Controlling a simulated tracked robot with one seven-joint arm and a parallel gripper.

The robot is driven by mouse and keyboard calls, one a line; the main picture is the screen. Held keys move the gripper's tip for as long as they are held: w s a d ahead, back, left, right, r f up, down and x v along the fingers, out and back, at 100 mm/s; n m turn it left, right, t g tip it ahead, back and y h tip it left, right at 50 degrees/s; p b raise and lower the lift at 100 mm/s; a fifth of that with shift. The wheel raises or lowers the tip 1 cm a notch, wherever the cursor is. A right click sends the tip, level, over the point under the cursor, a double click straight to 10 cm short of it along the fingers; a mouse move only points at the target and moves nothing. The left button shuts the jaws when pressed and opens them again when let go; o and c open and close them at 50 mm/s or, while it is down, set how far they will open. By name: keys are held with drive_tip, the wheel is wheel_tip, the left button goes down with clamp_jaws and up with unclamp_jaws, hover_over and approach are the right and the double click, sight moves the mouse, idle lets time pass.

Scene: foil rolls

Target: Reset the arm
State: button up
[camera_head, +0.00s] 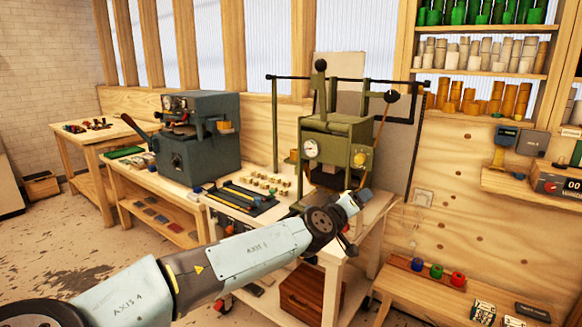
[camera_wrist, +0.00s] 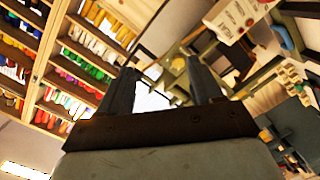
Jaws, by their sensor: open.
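My arm stretches from the lower left to the middle of the head view, and my gripper (camera_head: 362,196) is at its far end, in front of the olive-green press (camera_head: 335,135). In the wrist view my gripper (camera_wrist: 160,66) shows two dark fingers spread apart with nothing between them. The wrist view is strongly tilted, with shelves of coloured rolls (camera_wrist: 88,48) at left and the press (camera_wrist: 237,18) at upper right. The arm hides part of the workbench in the head view.
A blue-grey machine (camera_head: 198,140) stands on the bench left of the press. Small blocks (camera_head: 262,181) and dark tools (camera_head: 240,197) lie between them. Shelves of rolls (camera_head: 478,90) hang at upper right. Blue, green and red rolls (camera_head: 436,271) sit on a low bench at right.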

drive_tip(key=s+d+f+m+g, duration=0.2)
drive_tip(key=d+f+g, duration=0.4)
drive_tip(key=d+f, duration=0.4)
drive_tip(key=s+a+f+m+g+y, duration=0.2)
drive_tip(key=s+f+g+y, duration=0.45)
drive_tip(key=f+y, duration=0.2)
drive_tip(key=s+r+t, duration=0.1)
drive_tip(key=s+r, duration=0.5)
drive_tip(key=r, duration=0.3)
drive_tip(key=s+a+r+n+t+y, duration=0.1)
drive_tip(key=s+r, duration=0.4)
drive_tip(key=r, duration=0.5)
drive_tip(key=s+r+t+y, duration=0.1)
drive_tip(key=s+r+t, duration=0.2)
drive_tip(key=s+r, duration=0.3)
wheel_tip(320, 180, up, 4)
drive_tip(key=shift+s+a+f+n, duration=0.2)
drive_tip(key=shift+s+n, duration=0.1)
